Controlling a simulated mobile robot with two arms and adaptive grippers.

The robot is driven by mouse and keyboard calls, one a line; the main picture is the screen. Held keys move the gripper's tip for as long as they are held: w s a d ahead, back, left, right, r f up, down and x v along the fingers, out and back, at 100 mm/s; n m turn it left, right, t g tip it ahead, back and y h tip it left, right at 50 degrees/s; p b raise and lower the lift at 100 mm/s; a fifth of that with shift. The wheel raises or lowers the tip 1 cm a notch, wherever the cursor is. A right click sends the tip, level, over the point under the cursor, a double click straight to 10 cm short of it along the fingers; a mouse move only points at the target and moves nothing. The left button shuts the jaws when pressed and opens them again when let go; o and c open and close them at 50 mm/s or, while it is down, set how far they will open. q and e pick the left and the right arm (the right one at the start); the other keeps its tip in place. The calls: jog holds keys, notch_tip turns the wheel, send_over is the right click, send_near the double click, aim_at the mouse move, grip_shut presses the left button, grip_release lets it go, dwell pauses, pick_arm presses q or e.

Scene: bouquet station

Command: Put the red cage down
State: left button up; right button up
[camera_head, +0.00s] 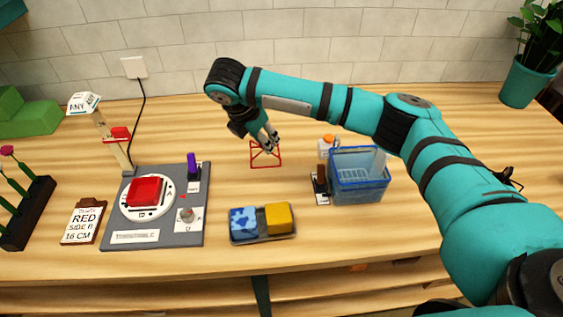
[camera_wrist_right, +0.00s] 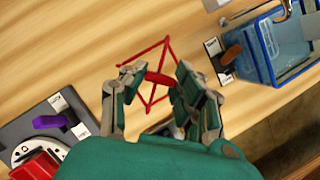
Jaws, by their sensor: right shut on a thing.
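The red cage (camera_head: 266,166) is an open frame of thin red bars, over the wooden table, left of the blue basket. My right gripper (camera_head: 266,141) reaches it from above. In the right wrist view the cage (camera_wrist_right: 160,79) shows a thick red bar between the fingertips of my right gripper (camera_wrist_right: 158,82), which is shut on it. Thin bars stick out beyond the fingers on both sides. I cannot tell whether the cage's lower edge touches the table. My left gripper is not in view.
A blue basket (camera_head: 359,188) and an orange-capped bottle (camera_head: 326,149) stand right of the cage. A tray (camera_head: 263,240) with blue and yellow blocks lies in front. A grey turntable board (camera_head: 190,235) with a red piece is at left. Bare table surrounds the cage.

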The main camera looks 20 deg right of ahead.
notch_tip(320, 180, down, 7)
jog(key=shift+p, duration=0.65)
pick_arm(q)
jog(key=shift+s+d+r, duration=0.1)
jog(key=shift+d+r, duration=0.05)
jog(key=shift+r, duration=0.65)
pick_arm(e)
jog(key=shift+a+f, duration=0.1)
jog(key=shift+f, duration=0.25)
jog(key=o, duration=1)
jog(key=shift+f, duration=0.1)
jog(key=shift+c, duration=0.2)
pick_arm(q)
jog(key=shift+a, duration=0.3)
pick_arm(e)
jog(key=shift+r, duration=0.3)
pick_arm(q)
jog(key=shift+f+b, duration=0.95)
pick_arm(e)
jog(key=v, duration=1.1)
jog(key=shift+a+r, duration=0.15)
jog(key=shift+r, duration=0.2)
